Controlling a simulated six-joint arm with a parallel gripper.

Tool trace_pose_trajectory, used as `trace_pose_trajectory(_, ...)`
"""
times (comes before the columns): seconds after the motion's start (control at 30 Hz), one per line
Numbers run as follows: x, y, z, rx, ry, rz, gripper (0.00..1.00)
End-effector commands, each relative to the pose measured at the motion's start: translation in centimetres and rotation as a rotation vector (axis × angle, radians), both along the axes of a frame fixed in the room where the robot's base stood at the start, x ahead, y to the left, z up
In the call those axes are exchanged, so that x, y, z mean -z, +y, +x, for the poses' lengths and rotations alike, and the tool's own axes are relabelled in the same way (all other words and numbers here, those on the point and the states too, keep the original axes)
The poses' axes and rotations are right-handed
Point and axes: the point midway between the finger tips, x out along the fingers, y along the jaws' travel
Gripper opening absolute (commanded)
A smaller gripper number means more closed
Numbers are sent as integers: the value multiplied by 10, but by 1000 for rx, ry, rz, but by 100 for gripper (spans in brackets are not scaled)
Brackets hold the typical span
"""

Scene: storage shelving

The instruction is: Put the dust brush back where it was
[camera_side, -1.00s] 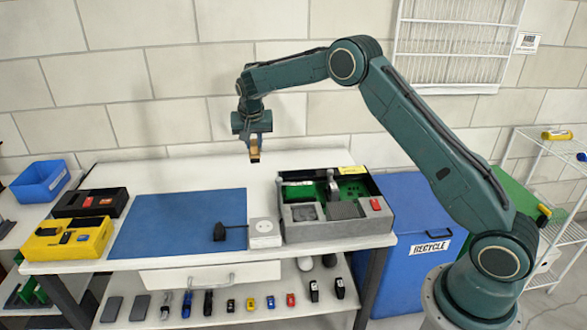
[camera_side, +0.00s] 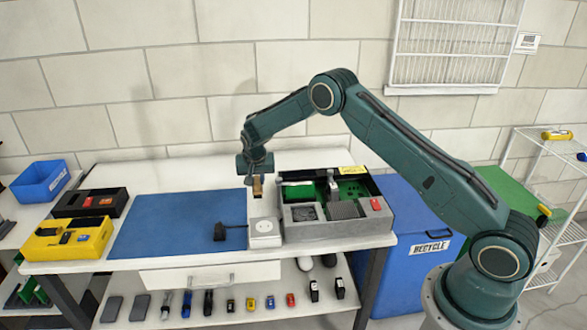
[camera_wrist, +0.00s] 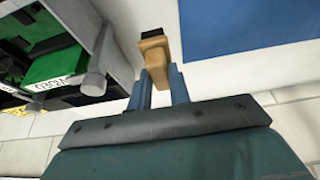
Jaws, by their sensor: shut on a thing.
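The dust brush (camera_side: 257,186) is a small tan block with a dark end, held in my gripper (camera_side: 257,177). In the wrist view the brush (camera_wrist: 155,50) sits between the two blue fingers of my gripper (camera_wrist: 161,82), its black end pointing away from the palm. My gripper is shut on it and points down. In the side view the brush appears above the white table strip between the blue mat and the grey box, behind the white block. Its exact height is hard to tell. Where it was before does not show.
A grey box (camera_side: 335,232) with green compartments stands to the right; a grey upright part (camera_wrist: 92,80) is close by in the wrist view. The blue mat (camera_side: 175,220) is mostly clear, with a black item (camera_side: 220,232).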

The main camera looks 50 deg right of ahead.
Motion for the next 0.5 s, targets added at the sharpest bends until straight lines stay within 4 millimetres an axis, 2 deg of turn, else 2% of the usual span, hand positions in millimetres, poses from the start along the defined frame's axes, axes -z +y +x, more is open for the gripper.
trace_pose_trajectory(0.13, 7, 0, 0, -1, 2, 0, 0)
trace_pose_trajectory(0.5, 42, 0, 0, 0, 1, 1, 0)
